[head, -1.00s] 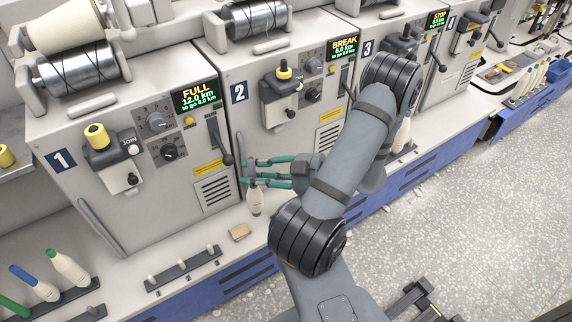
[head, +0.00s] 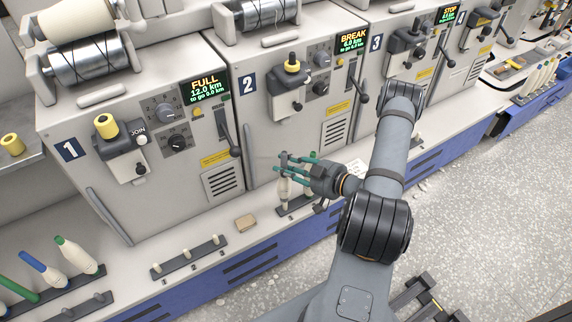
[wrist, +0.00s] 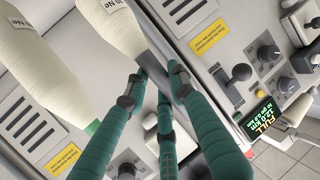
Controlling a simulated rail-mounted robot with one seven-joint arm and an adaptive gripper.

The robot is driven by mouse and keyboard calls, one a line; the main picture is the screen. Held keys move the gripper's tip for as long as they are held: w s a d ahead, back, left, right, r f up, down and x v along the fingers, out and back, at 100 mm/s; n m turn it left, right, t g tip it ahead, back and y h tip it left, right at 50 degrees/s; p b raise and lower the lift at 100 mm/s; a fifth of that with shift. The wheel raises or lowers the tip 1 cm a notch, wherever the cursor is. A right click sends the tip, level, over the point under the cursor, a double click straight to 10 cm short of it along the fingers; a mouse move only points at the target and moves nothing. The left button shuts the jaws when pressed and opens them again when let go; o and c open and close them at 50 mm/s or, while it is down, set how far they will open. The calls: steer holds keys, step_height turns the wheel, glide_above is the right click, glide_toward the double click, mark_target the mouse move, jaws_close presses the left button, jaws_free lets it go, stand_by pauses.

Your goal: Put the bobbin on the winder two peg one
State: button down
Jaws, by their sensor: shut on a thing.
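My gripper (head: 297,168) is in front of winder two (head: 255,125), its teal fingers shut on the grey tip of a cream bobbin (head: 284,190). The bobbin hangs upright, tip up, over the left end of winder two's peg rail (head: 300,207). In the wrist view the fingers (wrist: 155,85) close around the tip of this bobbin (wrist: 112,25). A second cream bobbin with a green tip (wrist: 40,60) stands beside it, apart from the fingers. The held bobbin's foot and the peg under it are hidden or too small to tell.
Winder one's rail (head: 190,258) has several bare pegs. A tan block (head: 245,222) lies on the ledge between the two rails. Several bobbins with coloured tips (head: 75,255) stand at the lower left. Winder two's lever (head: 362,93) sticks out above my gripper.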

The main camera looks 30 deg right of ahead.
steer(key=shift+f+b, duration=1.9)
steer(key=shift+f, duration=0.25)
steer(key=shift+s+p, duration=0.1)
steer(key=shift+p, duration=0.45)
steer(key=shift+d+f+b, duration=0.1)
steer(key=shift+f+b, duration=0.4)
steer(key=shift+f, duration=0.15)
steer(key=c, duration=1.7)
jaws_free()
steer(key=shift+c, duration=0.2)
steer(key=p+v, duration=0.4)
steer(key=v, duration=0.7)
